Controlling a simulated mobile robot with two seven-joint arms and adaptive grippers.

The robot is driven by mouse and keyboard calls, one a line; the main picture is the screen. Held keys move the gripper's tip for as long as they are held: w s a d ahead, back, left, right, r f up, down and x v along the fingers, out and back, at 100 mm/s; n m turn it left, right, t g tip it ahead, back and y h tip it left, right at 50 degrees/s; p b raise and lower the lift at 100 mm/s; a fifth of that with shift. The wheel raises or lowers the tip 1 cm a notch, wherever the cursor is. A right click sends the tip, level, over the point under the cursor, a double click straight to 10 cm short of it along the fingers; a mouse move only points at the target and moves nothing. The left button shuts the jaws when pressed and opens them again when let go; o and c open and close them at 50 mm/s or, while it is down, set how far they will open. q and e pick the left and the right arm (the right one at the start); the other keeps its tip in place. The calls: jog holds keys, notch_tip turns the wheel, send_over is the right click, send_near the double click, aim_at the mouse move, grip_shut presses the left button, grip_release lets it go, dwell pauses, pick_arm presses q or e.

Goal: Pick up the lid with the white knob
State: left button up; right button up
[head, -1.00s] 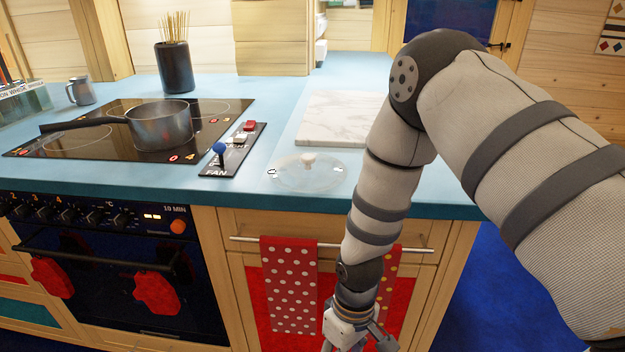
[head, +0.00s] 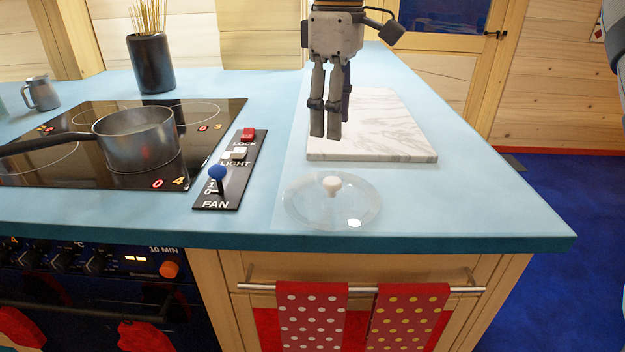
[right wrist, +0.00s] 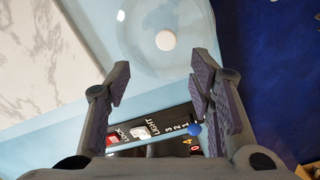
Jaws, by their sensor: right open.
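The clear glass lid (head: 306,207) lies on the blue counter near its front edge, with its white knob (head: 332,185) pointing up. In the right wrist view the lid (right wrist: 140,45) and its white knob (right wrist: 165,40) show beyond the fingertips. My right gripper (head: 327,134) points down above the counter, over the marble board's left part in the head view, and is apart from the lid. Its fingers stand wide apart and empty in the right wrist view (right wrist: 157,80). My left gripper is not in view.
A white marble board (head: 400,135) lies behind the lid. A black control panel (head: 240,180) with a blue-knobbed lever (head: 217,172) is left of the lid. A grey pan (head: 135,140) stands on the black cooktop (head: 215,110). Counter right of the lid is clear.

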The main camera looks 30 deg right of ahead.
aim_at(332, 180)
jog(key=f, duration=0.7)
jog(key=s+f, duration=0.1)
jog(key=f, duration=0.3)
jog(key=shift+a+f, duration=0.25)
jog(key=shift+f, duration=0.05)
grip_shut()
